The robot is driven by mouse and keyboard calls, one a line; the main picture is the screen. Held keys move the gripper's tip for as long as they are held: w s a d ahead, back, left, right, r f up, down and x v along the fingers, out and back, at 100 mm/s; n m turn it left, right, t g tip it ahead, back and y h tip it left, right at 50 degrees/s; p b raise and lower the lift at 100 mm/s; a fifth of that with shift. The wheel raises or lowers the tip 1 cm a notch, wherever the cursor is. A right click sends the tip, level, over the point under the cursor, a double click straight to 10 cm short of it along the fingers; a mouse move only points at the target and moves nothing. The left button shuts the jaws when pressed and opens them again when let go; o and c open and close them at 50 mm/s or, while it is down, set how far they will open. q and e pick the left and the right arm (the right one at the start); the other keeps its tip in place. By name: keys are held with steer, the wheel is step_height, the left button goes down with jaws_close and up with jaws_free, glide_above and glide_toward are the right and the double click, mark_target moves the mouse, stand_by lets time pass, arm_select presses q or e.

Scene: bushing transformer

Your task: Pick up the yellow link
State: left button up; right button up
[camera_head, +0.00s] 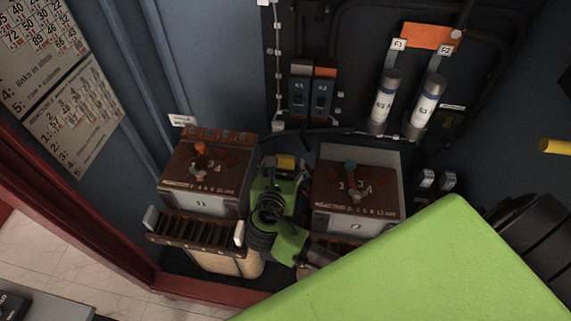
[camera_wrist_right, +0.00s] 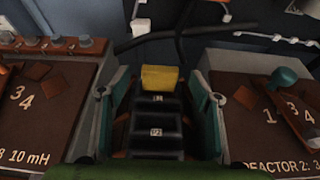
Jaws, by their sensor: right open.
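The yellow link (camera_head: 286,162) is a small yellow block between the two brown-topped reactors in the head view. In the right wrist view the yellow link (camera_wrist_right: 161,78) sits at the far end of a dark stepped block with small white labels. My right gripper (camera_head: 283,174) is open, reaching between the reactors. In the right wrist view its teal fingers (camera_wrist_right: 159,80) stand apart on either side of the dark block, with the link in the gap near the tips. Contact cannot be told. My left gripper is not in view.
The left reactor (camera_head: 202,176) and right reactor (camera_head: 355,190) flank my right gripper closely. Behind are dark switches (camera_head: 311,92) and two white cylinders (camera_head: 405,102) with an orange plate (camera_head: 427,37). A yellow rod-like part (camera_head: 555,146) shows at the right edge.

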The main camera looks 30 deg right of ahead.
mark_target(285, 160)
steer(key=x, duration=0.4)
steer(key=shift+w+d+f, duration=0.2)
steer(key=shift+f, duration=0.15)
steer(key=shift+s, duration=0.1)
steer(key=c, duration=1.4)
steer(key=shift+r, duration=0.1)
steer(key=shift+r, duration=0.1)
